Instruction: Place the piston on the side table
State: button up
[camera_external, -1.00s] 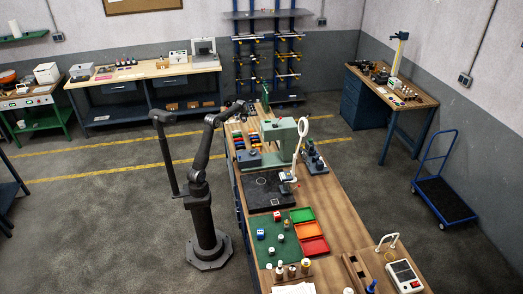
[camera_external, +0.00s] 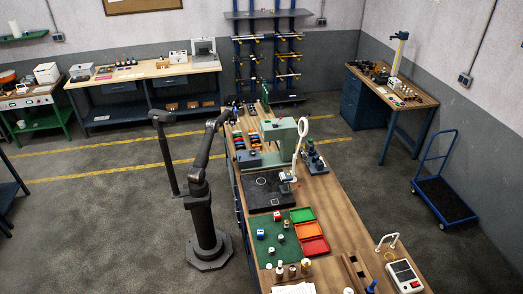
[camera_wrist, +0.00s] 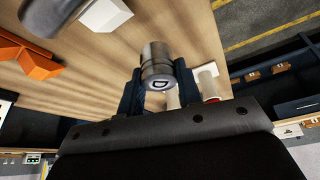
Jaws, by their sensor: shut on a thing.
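In the external view, my arm reaches up to the far left end of the long bench; the piston and fingers are too small to make out there. Which table is the side table is not certain: a wooden-topped desk with blue drawers (camera_external: 416,98) stands at the back right, and a long wooden table (camera_external: 140,71) stands at the back left.
The long bench (camera_external: 340,212) carries a green press (camera_external: 284,135), a red tray (camera_external: 314,246) and several small parts. A blue trolley (camera_external: 445,198) stands right.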

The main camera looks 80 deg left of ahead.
aim_at(232, 130)
jog(key=shift+s+a+f, duration=0.4)
jog(key=shift+a+f, duration=0.1)
jog(key=shift+a, duration=0.2)
jog(key=shift+f, duration=2)
jog(key=shift+f, duration=0.2)
jog(key=o, duration=1)
jog(key=shift+r, duration=0.1)
jog(key=v, duration=1.2)
jog(key=shift+r, duration=0.1)
